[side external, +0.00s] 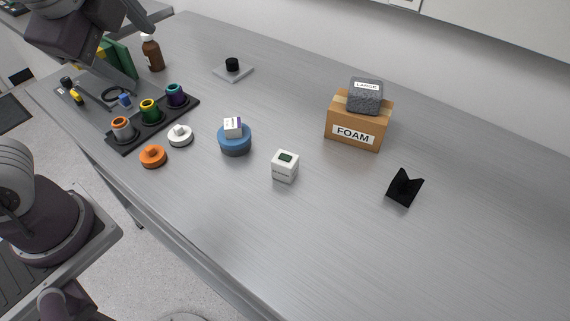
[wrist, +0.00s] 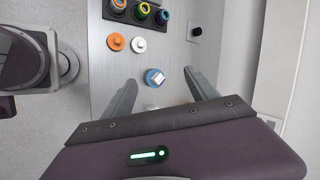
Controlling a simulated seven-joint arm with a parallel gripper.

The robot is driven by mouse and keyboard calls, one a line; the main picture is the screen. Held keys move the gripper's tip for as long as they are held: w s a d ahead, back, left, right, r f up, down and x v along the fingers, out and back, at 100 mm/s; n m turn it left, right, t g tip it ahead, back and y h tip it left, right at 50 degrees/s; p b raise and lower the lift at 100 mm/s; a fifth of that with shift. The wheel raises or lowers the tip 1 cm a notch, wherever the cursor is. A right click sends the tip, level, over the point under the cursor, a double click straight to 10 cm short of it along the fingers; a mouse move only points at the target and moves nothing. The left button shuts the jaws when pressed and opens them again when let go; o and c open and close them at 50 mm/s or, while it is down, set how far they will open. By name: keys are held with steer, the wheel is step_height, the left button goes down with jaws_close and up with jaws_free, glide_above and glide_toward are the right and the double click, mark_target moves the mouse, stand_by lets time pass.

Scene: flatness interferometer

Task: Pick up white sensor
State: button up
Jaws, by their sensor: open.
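A small white cube with a dark display on top (side external: 285,166), which looks like the white sensor, stands alone on the grey bench in the side view. To its left, a smaller white box (side external: 233,127) rests on a round blue container (side external: 235,145). In the wrist view the blue container (wrist: 154,78) shows beyond and between my gripper's fingers (wrist: 160,80). The fingers are spread open with nothing held. The white cube is not clear in the wrist view; a small pale patch at the gripper body's edge may be part of it.
A black rack (side external: 152,125) holds three coloured-ring cylinders. Orange (side external: 153,156) and white (side external: 180,136) knobbed discs sit beside it. A foam box (side external: 357,132) with a grey block (side external: 365,96) and a black V-shaped stand (side external: 404,188) are at right. The front bench is clear.

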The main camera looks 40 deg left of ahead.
steer(key=w+d+m+t, duration=0.2)
steer(key=w+d+m, duration=0.35)
steer(key=m, duration=0.35)
steer(key=m+t+h, duration=0.2)
steer(key=m+t, duration=0.2)
steer(key=m, duration=0.8)
glide_above(284, 164)
steer(key=s+d, duration=0.1)
steer(key=s, duration=0.1)
steer(key=shift+n+y, duration=0.3)
steer(key=shift+n, duration=0.2)
steer(key=f, duration=2.4)
steer(key=shift+a, duration=0.35)
steer(key=x, duration=0.7)
steer(key=shift+a, duration=0.2)
jaws_close()
